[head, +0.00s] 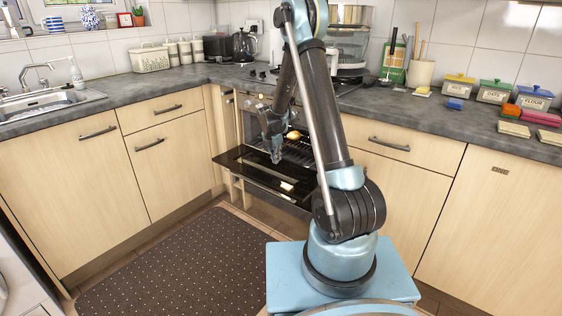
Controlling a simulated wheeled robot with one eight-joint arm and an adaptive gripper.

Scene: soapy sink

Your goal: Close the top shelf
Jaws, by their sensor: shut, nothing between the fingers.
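The oven (250,122) is set under the counter in the middle, and my arm covers part of it. Its dark glass door (250,168) is folded down, open and roughly level. A wire rack (300,152) shows inside, with a small yellowish item (293,135) near it. I cannot tell for certain which part is the top shelf. My gripper (277,160) is shut and empty, pointing down in front of the oven opening, over the open door in the picture. Whether it touches the door or rack cannot be told.
Closed drawers and cupboards flank the oven, with a drawer (376,144) to the right. A sink (45,104) is at the left. Jars, a utensil pot (420,73) and boxes stand on the counter. A dotted dark mat (180,262) covers the floor at front left, clear of objects.

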